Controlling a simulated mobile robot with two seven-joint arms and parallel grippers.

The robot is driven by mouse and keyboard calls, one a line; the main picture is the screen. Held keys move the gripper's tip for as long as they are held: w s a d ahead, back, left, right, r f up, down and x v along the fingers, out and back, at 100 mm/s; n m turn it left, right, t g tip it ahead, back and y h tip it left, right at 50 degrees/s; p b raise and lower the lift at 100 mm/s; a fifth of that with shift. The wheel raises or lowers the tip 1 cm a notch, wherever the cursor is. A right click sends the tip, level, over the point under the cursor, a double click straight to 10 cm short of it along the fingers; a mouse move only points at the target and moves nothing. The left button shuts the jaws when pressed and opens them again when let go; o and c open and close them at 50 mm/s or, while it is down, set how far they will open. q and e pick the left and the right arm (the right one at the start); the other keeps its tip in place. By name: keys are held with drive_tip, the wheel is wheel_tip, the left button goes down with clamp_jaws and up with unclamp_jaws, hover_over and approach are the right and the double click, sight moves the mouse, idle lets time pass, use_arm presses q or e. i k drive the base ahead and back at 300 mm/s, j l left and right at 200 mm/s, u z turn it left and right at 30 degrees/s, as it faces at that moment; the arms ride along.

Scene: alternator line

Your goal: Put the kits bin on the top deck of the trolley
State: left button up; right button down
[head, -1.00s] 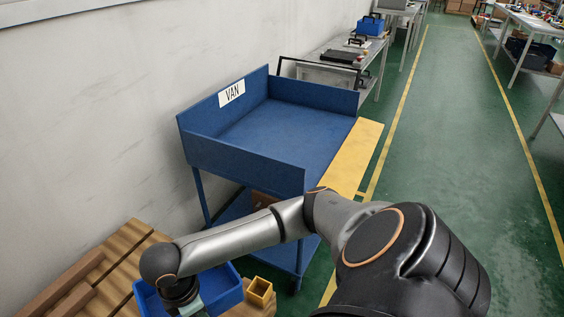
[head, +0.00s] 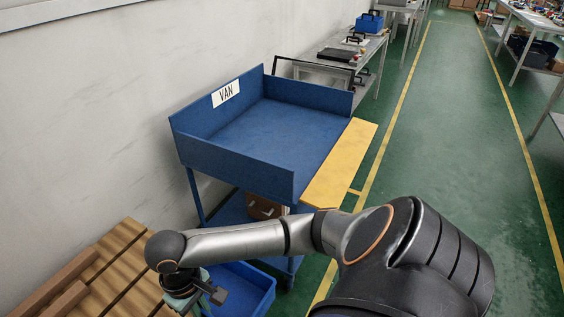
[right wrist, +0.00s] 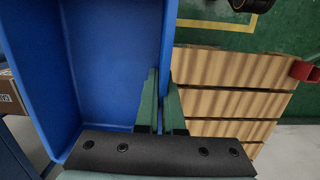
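The kits bin, a blue open box (head: 250,282), is at the bottom of the head view, beside the pallet's right end. The right wrist view shows its inside (right wrist: 110,60), empty where visible. My right gripper (head: 195,298) reaches across from the right. In the right wrist view its green fingers (right wrist: 162,100) straddle the bin's side wall and look closed on it. The blue trolley (head: 235,165) stands ahead against the wall, with a VAN label. Its top deck (head: 275,130) is empty, with raised walls at the back, left and near sides. My left gripper is out of view.
A slatted wooden pallet (head: 105,275) lies at the lower left and also shows under the right wrist (right wrist: 220,100). A brown box (head: 265,207) sits on the trolley's lower deck. A yellow panel (head: 342,165) borders the trolley's right side. The green aisle (head: 455,150) is clear.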

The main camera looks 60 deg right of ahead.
sight(287, 139)
drive_tip(key=k+l, duration=0.2)
drive_tip(key=l, duration=0.15)
drive_tip(key=k+l, duration=0.2)
drive_tip(key=l+z, duration=0.1)
drive_tip(key=l, duration=1.55)
drive_tip(key=i+l, duration=0.1)
drive_tip(key=l, duration=0.3)
drive_tip(key=i+l, duration=0.1)
drive_tip(key=l, duration=0.25)
drive_tip(key=i+l+z, duration=0.1)
drive_tip(key=i+l, duration=0.35)
drive_tip(key=i, duration=0.1)
